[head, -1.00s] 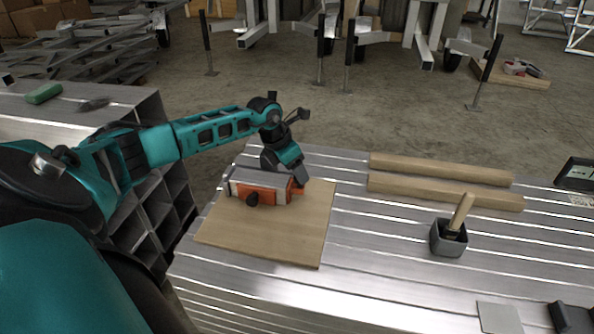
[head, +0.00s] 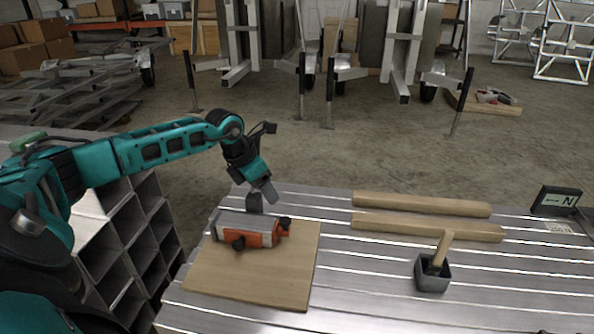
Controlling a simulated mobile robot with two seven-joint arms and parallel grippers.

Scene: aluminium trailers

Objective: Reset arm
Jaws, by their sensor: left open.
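My left gripper (head: 263,196) hangs just above and behind an orange and grey tool (head: 247,232) with black knobs. Its fingers are spread and it looks empty, apart from the tool as far as I can tell. The tool lies on a square wooden board (head: 262,286) on the ribbed aluminium table (head: 365,291). My left arm reaches in from the left side of the head view. My right gripper is not in view.
Two wooden bars (head: 425,205) lie along the table's far side. A dark display box (head: 557,200) sits at the far right. Open shelving compartments (head: 132,240) stand at the left.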

